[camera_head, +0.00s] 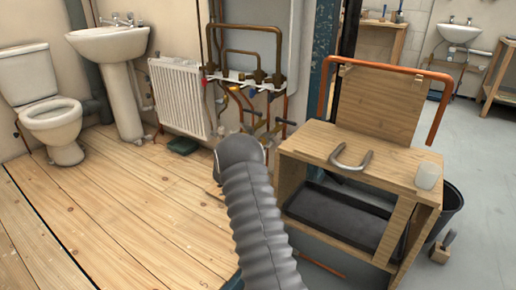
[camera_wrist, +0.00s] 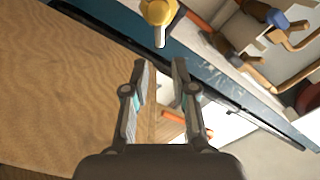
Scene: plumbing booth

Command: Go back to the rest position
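My gripper (camera_wrist: 160,68) shows in the wrist view with its two fingers apart and nothing held between them. A wooden surface fills the left of that view, and a dark blue edge runs diagonally behind the fingers. A yellow brass-coloured fitting (camera_wrist: 159,12) is at the top, ahead of the fingertips and apart from them. In the head view my grey ribbed arm rises from the bottom middle, and its bend hides the gripper.
Copper pipework (camera_head: 252,29), a radiator (camera_head: 180,97), sink (camera_head: 108,43) and toilet (camera_head: 51,118) line the wall. The left floor is clear.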

